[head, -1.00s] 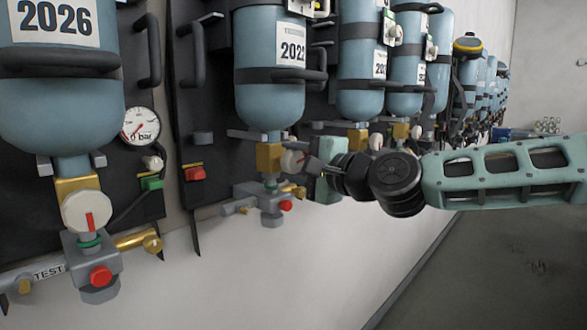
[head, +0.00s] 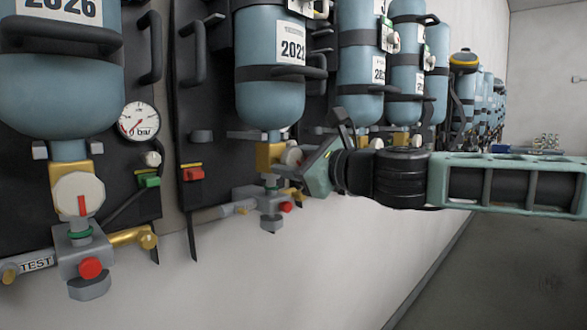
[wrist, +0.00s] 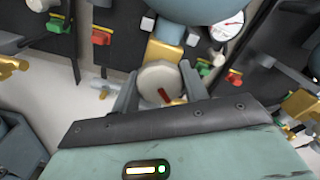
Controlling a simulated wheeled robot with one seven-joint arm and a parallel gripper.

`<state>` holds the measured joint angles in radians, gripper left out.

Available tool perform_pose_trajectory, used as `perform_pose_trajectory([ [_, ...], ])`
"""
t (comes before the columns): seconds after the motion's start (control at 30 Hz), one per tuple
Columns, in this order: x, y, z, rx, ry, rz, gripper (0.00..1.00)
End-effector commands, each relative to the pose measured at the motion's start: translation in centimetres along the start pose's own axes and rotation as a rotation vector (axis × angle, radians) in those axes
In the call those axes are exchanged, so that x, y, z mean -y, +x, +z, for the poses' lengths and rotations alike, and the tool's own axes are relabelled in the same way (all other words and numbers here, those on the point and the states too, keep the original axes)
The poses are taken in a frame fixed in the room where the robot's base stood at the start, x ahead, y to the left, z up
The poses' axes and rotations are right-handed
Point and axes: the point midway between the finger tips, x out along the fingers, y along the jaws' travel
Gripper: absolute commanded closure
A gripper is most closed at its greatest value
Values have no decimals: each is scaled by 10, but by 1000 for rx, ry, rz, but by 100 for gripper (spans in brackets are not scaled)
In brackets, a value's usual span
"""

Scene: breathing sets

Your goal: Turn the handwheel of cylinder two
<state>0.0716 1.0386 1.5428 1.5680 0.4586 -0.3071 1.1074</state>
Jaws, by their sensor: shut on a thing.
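The second cylinder (head: 270,95) hangs on the wall, blue, with a dark strap and a label starting "202". Under it is a brass valve (head: 268,158) with a pale round handwheel (head: 291,156), partly hidden by my gripper (head: 302,164). In the wrist view, the handwheel (wrist: 158,78) sits between the two grey fingers of my gripper (wrist: 160,92), which is shut on its rim. A red mark on the wheel's face slants in that view. My gripper is tilted and comes in from the right.
A nearer cylinder (head: 60,95) stands at left with its own handwheel (head: 79,196), a pressure gauge (head: 138,121) and a red button (head: 91,268). More cylinders (head: 360,95) line the wall behind my arm. The floor (head: 480,265) at right is clear.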

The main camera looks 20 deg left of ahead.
Motion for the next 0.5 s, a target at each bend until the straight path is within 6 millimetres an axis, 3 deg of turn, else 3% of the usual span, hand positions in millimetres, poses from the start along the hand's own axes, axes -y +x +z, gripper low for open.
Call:
perform_pose_trajectory([
  [0.5,-2,0,-2,0,483,3,79],
])
